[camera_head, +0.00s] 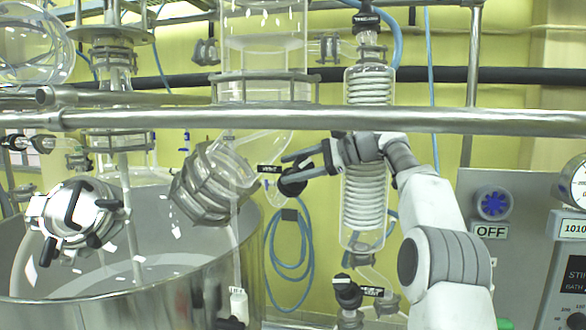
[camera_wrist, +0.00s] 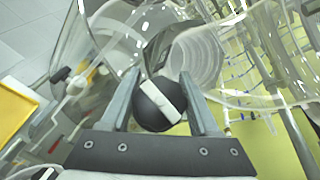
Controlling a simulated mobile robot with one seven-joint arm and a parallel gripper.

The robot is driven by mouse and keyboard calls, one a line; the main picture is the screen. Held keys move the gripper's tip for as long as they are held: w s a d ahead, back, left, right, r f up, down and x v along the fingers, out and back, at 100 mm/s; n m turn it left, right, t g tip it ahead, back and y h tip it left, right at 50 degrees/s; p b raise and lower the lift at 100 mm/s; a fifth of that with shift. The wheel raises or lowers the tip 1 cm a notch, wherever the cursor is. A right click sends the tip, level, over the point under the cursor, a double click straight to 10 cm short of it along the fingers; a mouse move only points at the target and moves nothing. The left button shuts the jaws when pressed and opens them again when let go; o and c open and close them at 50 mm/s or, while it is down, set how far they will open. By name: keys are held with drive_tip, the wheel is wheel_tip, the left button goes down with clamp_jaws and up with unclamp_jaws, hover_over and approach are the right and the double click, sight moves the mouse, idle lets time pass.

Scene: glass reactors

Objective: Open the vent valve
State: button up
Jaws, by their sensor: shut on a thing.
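The vent valve's round black knob (camera_head: 291,184) sits beside a small black label (camera_head: 269,168) at the middle of the head view, on the glass below the large vessel. In the wrist view the knob (camera_wrist: 150,108) shows a white bar across its face, tilted from upper left to lower right. My gripper (camera_head: 300,165) reaches in from the right and is shut on the knob. In the wrist view my gripper (camera_wrist: 160,78) has one finger on each side of the knob. The valve's inner passage is not clear to see.
A steel rail (camera_head: 300,120) crosses just above my arm. A coiled glass condenser (camera_head: 365,195) stands close behind my wrist. Another black valve knob (camera_head: 347,290) is lower down. A steel bath (camera_head: 130,300) is at left, and a control panel (camera_head: 500,240) at right.

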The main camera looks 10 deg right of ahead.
drive_tip(key=o, duration=1.4)
drive_tip(key=shift+m+t, duration=0.3)
drive_tip(key=shift+m, duration=0.1)
